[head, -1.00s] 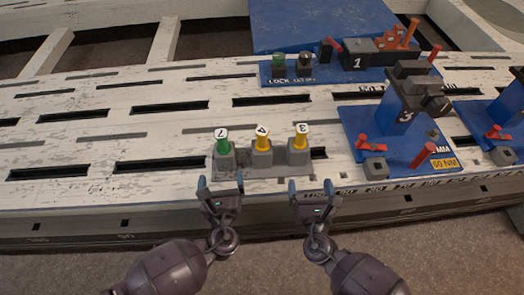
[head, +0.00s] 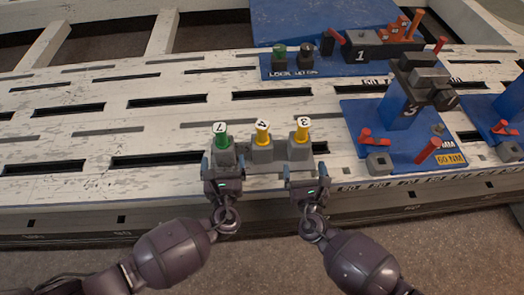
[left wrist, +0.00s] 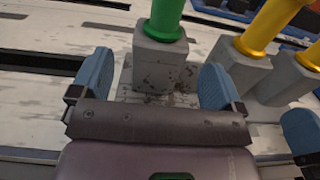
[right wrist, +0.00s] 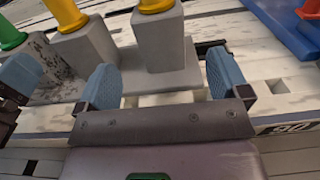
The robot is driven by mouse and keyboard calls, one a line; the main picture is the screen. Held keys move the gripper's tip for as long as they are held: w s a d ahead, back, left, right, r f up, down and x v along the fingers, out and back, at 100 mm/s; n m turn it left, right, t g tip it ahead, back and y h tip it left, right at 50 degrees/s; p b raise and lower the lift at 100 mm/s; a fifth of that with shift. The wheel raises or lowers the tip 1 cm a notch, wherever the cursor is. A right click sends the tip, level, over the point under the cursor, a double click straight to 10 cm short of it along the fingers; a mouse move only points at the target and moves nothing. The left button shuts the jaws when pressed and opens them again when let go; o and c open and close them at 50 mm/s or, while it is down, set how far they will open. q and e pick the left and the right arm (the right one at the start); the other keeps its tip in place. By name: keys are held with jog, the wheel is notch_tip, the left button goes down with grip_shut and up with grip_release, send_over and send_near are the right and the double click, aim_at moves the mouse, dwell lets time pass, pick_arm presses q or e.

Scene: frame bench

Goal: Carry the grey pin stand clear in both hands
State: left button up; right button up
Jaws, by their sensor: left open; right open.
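The grey pin stand (head: 281,168) sits on the white slatted bench near its front edge. Its grey blocks hold a green pin (head: 221,139) at the left and two yellow pins (head: 262,134) (head: 302,135), each with a numbered white top. My left gripper (head: 222,168) is open at the stand's left end; in the left wrist view its blue fingers stand on either side of the green pin's block (left wrist: 160,65). My right gripper (head: 304,170) is open at the right end; in the right wrist view its fingers stand either side of the right block (right wrist: 163,45). I cannot tell whether any finger touches.
A blue plate with a lock station (head: 292,72) lies behind. A blue fixture (head: 400,125) with red pegs and a grey clamp stands to the right, with another at the far right edge. The bench left of the stand is free, apart from dark slots.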

aim_at(224, 149)
pick_arm(q)
jog(key=shift+w+a, duration=0.25)
jog(key=shift+w, duration=1.35)
jog(key=shift+w+a, duration=0.2)
jog(key=shift+w, duration=1.35)
pick_arm(e)
jog(key=shift+w+a, duration=0.25)
jog(key=shift+w, duration=1.3)
jog(key=shift+w+a, duration=0.2)
jog(key=shift+w, duration=1.35)
pick_arm(q)
grip_shut()
pick_arm(e)
grip_shut()
pick_arm(q)
jog(key=shift+w+r, duration=0.1)
jog(key=shift+r, duration=0.2)
pick_arm(e)
jog(key=shift+w+r, duration=0.15)
jog(key=shift+r, duration=0.15)
